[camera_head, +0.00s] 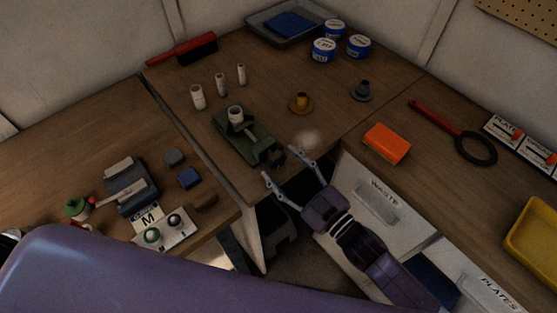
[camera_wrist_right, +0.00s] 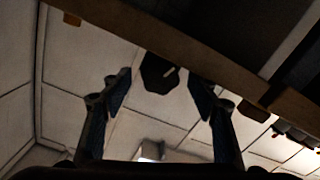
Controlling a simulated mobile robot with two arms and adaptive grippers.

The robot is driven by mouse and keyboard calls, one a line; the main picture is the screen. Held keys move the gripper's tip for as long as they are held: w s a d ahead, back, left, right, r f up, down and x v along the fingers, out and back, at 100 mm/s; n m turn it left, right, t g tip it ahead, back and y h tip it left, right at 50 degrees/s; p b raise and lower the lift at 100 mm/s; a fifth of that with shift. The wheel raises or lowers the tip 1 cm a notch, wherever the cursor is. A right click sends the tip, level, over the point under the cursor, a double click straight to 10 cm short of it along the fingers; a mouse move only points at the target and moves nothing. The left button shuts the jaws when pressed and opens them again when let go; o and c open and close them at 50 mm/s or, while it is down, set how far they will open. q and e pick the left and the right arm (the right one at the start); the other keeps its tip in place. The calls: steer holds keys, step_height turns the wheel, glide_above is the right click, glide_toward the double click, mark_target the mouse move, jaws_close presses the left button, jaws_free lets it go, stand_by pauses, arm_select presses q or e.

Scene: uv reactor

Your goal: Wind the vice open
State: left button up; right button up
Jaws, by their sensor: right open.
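The green vice (camera_head: 240,138) stands at the front edge of the middle bench, with a white cylinder (camera_head: 236,114) on top of it. Its dark handle (camera_head: 277,158) is at the end facing my right gripper. My right gripper (camera_head: 293,163) is open and empty, its fingers spread to either side of the handle end, apparently without touching it. In the right wrist view, a dark many-sided piece (camera_wrist_right: 160,74), probably the handle, shows between the open fingertips (camera_wrist_right: 160,92). My left gripper is not in view.
An orange block (camera_head: 387,143) lies on the right bench above the WASTE drawer (camera_head: 376,204). White cylinders (camera_head: 198,97), a brass-coloured piece (camera_head: 301,103) and a grey piece (camera_head: 362,91) stand behind the vice. Blue-labelled tins (camera_head: 324,50) are farther back. Bench around the vice is mostly clear.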

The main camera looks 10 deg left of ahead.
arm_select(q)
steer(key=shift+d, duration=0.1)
arm_select(e)
steer(key=v, duration=1)
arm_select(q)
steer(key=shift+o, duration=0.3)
